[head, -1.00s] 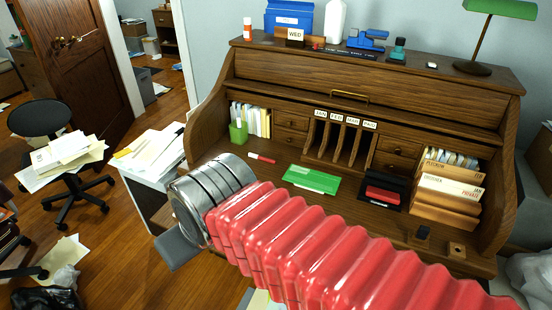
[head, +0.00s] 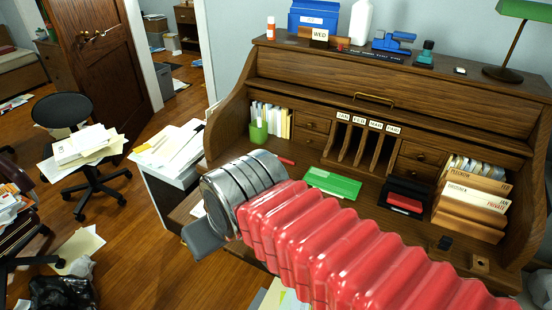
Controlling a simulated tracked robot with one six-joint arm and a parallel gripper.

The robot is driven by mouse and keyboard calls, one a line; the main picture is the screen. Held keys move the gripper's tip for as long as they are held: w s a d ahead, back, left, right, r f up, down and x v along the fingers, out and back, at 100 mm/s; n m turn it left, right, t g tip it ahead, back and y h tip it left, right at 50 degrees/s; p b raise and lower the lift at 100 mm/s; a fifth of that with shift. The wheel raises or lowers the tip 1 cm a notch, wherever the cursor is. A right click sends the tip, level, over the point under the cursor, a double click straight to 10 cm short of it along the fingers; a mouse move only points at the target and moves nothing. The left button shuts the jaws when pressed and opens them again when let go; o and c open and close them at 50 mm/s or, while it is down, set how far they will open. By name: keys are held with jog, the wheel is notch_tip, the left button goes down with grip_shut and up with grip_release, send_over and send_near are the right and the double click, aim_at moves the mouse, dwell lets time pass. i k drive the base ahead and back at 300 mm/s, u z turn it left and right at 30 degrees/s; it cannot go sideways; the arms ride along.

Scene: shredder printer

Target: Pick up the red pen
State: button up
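The red pen (head: 286,160) lies on the desktop of the wooden roll-top desk, right of the green pen cup. Only its red end shows in the head view; the rest is hidden behind my metal wrist. My red ribbed arm reaches in front of the desk toward the left. My gripper (head: 203,241) is mostly hidden behind the wrist; one grey part sticks out at the lower left, apart from the pen in the picture. I cannot see whether it is open or shut.
On the desk (head: 275,60) are a green cup (head: 258,132), a green booklet (head: 333,184), a black-and-red ink pad (head: 405,199) and stacked folders (head: 470,205). A paper-covered white cabinet (head: 170,190) stands left of the desk. An office chair (head: 95,180) is farther left, with wooden floor between.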

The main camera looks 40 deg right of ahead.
aim_at(282, 160)
jog(key=i, duration=0.95)
jog(key=z, duration=0.05)
